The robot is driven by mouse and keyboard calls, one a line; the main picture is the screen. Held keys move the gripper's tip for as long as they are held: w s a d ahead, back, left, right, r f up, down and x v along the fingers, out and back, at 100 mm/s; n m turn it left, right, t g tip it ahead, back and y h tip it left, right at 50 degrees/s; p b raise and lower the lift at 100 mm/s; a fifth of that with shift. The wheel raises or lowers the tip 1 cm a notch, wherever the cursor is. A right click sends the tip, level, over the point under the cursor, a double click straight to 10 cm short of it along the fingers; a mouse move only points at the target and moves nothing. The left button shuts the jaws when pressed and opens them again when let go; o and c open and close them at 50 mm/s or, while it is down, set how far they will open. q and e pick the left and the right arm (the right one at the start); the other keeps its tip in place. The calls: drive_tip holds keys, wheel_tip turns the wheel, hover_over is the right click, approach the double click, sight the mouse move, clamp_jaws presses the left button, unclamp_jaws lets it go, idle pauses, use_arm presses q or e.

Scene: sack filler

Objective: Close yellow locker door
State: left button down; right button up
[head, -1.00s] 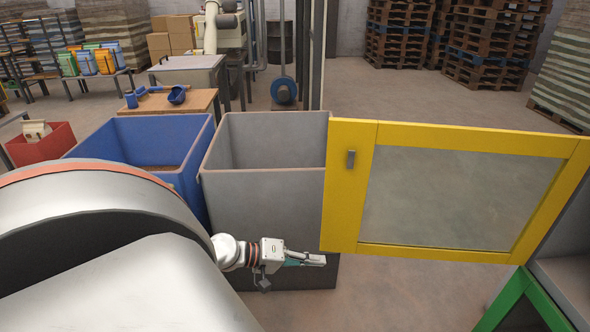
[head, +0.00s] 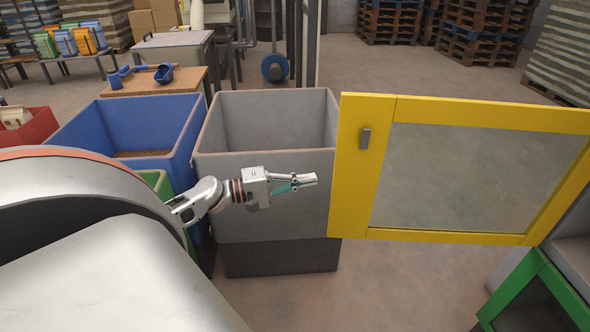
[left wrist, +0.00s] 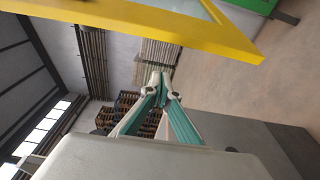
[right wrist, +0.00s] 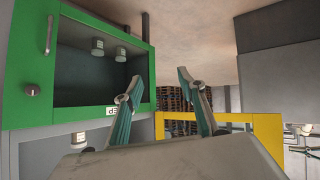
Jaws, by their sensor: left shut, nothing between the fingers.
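The yellow locker door (head: 355,190), with a clear pane and a small grey handle (head: 365,138), stands swung open in the head view. Its right side meets the grey locker (head: 575,225) at the right edge. My left gripper (head: 316,180) is shut and empty, in front of the grey bin and just left of the door's free edge. I see no contact. In the left wrist view, the door (left wrist: 180,30) crosses above the closed fingers. My right gripper (right wrist: 160,75) shows only in the right wrist view, open and empty, with the yellow frame (right wrist: 265,122) beyond it.
The grey bin (head: 270,220) stands left of the door, with a blue bin (head: 120,120) beside it. A green-framed compartment (head: 535,285) lies below the grey locker; a green-framed cabinet (right wrist: 80,117) fills the right wrist view's left. Floor (head: 420,275) under the door is clear.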

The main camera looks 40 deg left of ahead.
use_arm(q)
drive_tip(key=shift+w+d+p, duration=0.25)
drive_tip(key=shift+d+p, duration=0.15)
drive_tip(key=shift+d, duration=0.85)
drive_tip(key=shift+w+d+p, duration=0.2)
drive_tip(key=shift+d+p, duration=0.15)
drive_tip(key=shift+d, duration=0.9)
